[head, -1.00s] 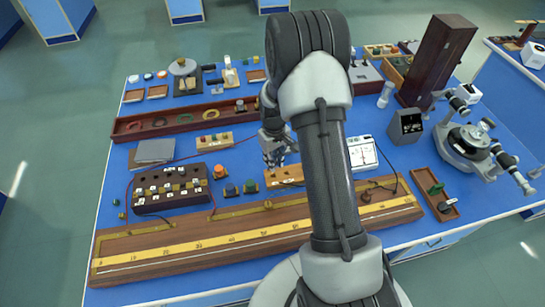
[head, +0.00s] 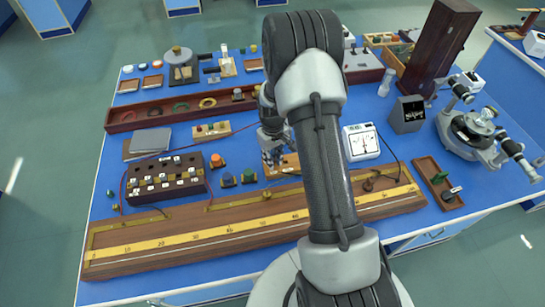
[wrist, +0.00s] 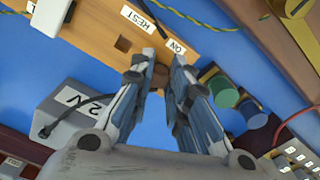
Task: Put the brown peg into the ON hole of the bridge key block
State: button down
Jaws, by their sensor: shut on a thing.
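The bridge key block (wrist: 105,35) is a light wooden block with labels REST and ON. In the wrist view it lies just beyond my fingertips, and a dark square hole (wrist: 123,44) shows near the REST label. The ON hole is not clearly visible. My gripper (wrist: 163,62) is shut on the brown peg (wrist: 160,77), which shows as a small brown patch between the fingers, mostly hidden. The fingertips are near the block's ON end; whether the peg touches it I cannot tell. In the head view my gripper (head: 270,157) overlaps the block (head: 290,168).
Blue and green knobs (wrist: 223,92) stand right of my fingers in the wrist view. A white-dial meter (head: 361,142) is right of the block. A dark plug box (head: 166,180) stands to the left, and a long scale board (head: 200,235) runs along the front.

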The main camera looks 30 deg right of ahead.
jog(key=shift+f, duration=0.35)
jog(key=c, duration=1.4)
grip_release()
jog(key=shift+c, duration=0.2)
notch_tip(320, 180, up, 12)
